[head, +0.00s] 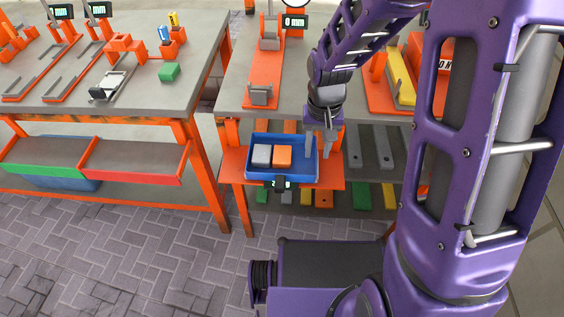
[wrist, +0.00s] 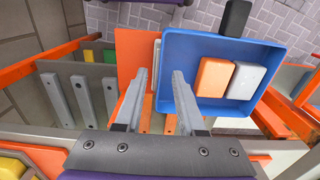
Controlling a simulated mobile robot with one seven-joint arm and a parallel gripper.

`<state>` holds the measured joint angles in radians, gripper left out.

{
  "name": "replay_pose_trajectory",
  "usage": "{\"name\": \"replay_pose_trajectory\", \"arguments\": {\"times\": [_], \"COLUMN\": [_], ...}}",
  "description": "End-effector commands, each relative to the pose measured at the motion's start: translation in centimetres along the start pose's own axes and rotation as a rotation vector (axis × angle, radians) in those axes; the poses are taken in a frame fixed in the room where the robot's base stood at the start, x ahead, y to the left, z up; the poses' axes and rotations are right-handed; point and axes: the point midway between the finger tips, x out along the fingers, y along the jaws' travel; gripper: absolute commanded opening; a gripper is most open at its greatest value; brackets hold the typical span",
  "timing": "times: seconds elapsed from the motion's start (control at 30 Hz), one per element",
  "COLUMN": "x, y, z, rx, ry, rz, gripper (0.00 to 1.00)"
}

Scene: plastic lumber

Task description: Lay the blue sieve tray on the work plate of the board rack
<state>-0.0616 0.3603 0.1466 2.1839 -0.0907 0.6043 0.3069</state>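The blue tray (head: 250,170) is in the middle of the head view, over an orange plate (head: 332,178) at the front of the rack under the right bench. I cannot tell whether it rests on that plate. The tray holds a grey block (head: 262,155) and an orange block (head: 283,157). In the wrist view the tray (wrist: 270,52) is at upper right, with the orange plate (wrist: 130,60) beside it. My gripper (head: 319,143) is at the tray's right side. Its fingers (wrist: 160,74) are apart, one over the tray's inside and one outside its wall.
Grey boards (head: 383,148) lie in the rack to the right, with coloured boards (head: 300,197) below. The grey bench top (head: 330,98) above carries orange fixtures. A second bench (head: 190,75) stands at left with bins (head: 130,160) beneath. The paved floor (head: 150,250) in front is clear.

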Motion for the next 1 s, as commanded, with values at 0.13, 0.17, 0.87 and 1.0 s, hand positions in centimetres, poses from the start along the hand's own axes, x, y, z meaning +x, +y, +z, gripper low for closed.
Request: {"name": "replay_pose_trajectory", "arguments": {"times": [0.13,0.17,0.87,1.0], "x": [1.9,2.0,2.1,2.1], "y": [0.0,0.0,0.0,0.0], "z": [0.0,0.0,-0.1,-0.1], "rx": [0.001,0.001,0.001,0.001], "ry": [-0.001,0.000,0.002,0.002], "rz": [0.000,0.000,-0.001,-0.001], "gripper": [0.39,0.39,0.00,0.00]}}
